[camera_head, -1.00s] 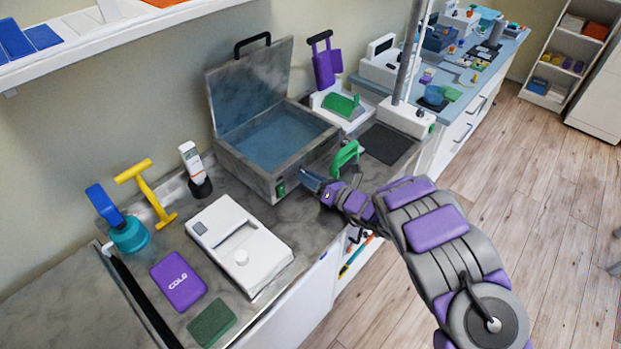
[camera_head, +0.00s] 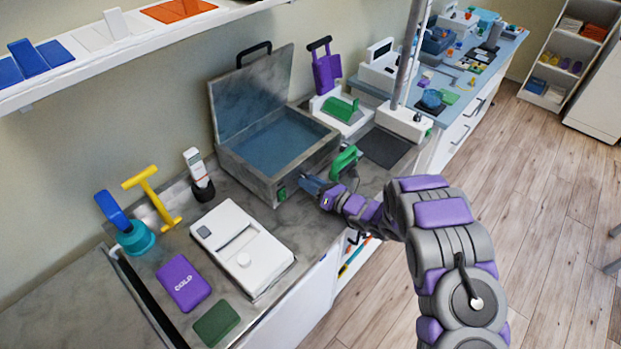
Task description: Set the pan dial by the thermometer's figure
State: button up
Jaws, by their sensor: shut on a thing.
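The grey pan (camera_head: 252,172) stands on the counter with its lid raised and bluish water or lining inside. A green switch (camera_head: 281,193) shows on its front face. My gripper (camera_head: 309,186) is at the pan's front face, right of the switch, shut on what appears to be the pan dial. The fingers hide the dial, so its setting cannot be read. The white thermometer (camera_head: 194,164) stands upright in a black holder (camera_head: 203,190) left of the pan. Its dark display is too small to read.
A white device (camera_head: 243,247), a purple cold pack (camera_head: 184,283) and a green block (camera_head: 216,322) lie in front. Yellow (camera_head: 153,200) and blue-teal (camera_head: 134,238) tools stand left. The floor on the right is clear.

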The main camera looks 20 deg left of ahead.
jog(key=shift+n+p, duration=0.7)
jog(key=shift+p, duration=0.45)
jog(key=shift+n+p, duration=0.3)
jog(key=shift+n, duration=0.6)
jog(key=n+b, duration=0.2)
jog(key=n, duration=0.2)
jog(key=shift+f+h, duration=0.1)
jog(key=shift+h, duration=0.3)
jog(key=shift+n+b, duration=1.05)
jog(key=shift+n, duration=0.45)
jog(key=shift+s, duration=0.1)
jog(key=o, duration=1)
jog(key=shift+a, duration=0.2)
jog(key=shift+o, duration=0.2)
